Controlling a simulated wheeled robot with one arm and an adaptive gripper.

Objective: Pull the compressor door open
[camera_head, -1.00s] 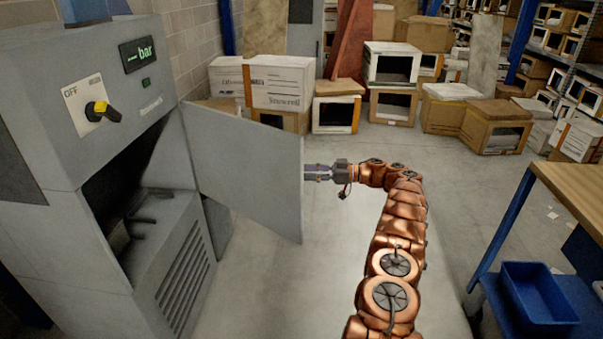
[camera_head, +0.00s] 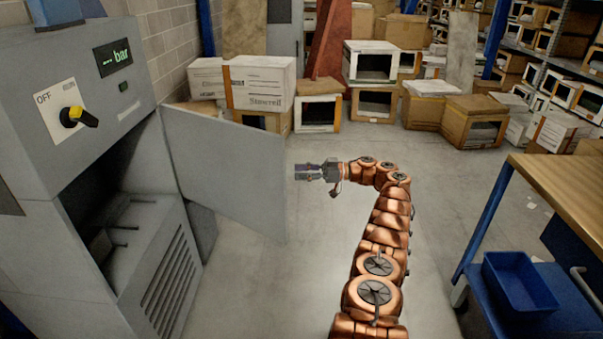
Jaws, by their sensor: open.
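The compressor (camera_head: 95,225) is a grey cabinet on the left. Its door (camera_head: 228,170) is a flat grey panel, swung outward and standing well open to the right, with the dark interior (camera_head: 110,190) in view. My gripper (camera_head: 298,172) is at the end of my copper arm, just right of the door's free edge. It points left toward the door, its jaws apart and nothing visible between them. A small gap shows between the fingertips and the door edge. The door's far face is hidden.
A wooden-topped bench (camera_head: 560,195) with a blue bin (camera_head: 520,283) stands at the right. Cardboard boxes (camera_head: 262,90) are stacked along the back. The floor between compressor and bench is clear apart from my arm.

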